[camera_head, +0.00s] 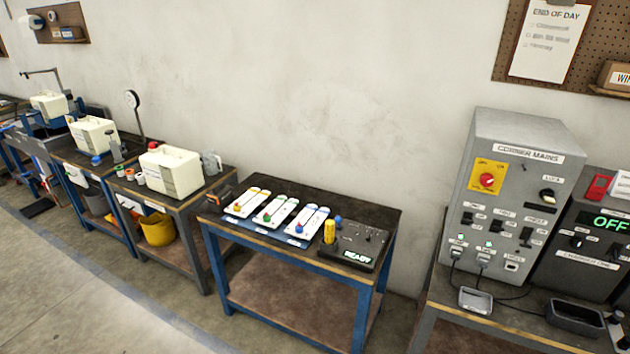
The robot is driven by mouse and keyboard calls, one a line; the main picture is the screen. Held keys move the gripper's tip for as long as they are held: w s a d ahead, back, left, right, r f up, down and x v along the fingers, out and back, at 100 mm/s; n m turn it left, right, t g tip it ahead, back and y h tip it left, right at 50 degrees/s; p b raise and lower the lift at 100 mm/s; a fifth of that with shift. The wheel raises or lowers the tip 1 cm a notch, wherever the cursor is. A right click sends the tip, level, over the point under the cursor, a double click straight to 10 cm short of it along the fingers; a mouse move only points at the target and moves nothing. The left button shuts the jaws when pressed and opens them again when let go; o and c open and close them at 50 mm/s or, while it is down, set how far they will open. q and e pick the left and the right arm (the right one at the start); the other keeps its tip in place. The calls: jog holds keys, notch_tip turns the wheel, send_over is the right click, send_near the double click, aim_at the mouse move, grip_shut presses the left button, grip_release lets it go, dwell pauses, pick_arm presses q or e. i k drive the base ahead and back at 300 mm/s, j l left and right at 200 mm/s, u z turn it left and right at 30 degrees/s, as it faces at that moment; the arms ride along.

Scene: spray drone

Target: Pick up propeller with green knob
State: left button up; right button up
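Three pale, elongated pieces lie side by side on the middle table (385,216), slanting up to the right. They look like propellers or their holders, but are too small to tell. The middle one (279,206) has green marks and a small green knob (266,217) near its front end. The left one (249,200) has yellow-orange marks, and the right one (312,219) has blue marks. Nothing covers the middle piece. Neither of my grippers is in view.
Right of the pieces are a yellow cylinder (329,231) and a dark device (358,243) reading READY. White containers (172,171) stand on benches to the left. A grey control box (510,200) stands on the right bench. Floor is clear at the lower left.

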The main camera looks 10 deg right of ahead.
aim_at(264, 218)
jog(key=i+l+u, duration=0.1)
jog(key=i, duration=0.45)
jog(key=i+l+u, duration=0.1)
jog(key=i, duration=0.45)
jog(key=i+l+u, duration=0.1)
jog(key=i, duration=0.45)
jog(key=i+l+u, duration=0.1)
jog(key=i+l, duration=0.2)
jog(key=i, duration=0.25)
jog(key=i+l+u, duration=0.15)
jog(key=i, duration=0.4)
jog(key=i+l+u, duration=0.1)
jog(key=i+l, duration=0.35)
jog(key=i, duration=0.05)
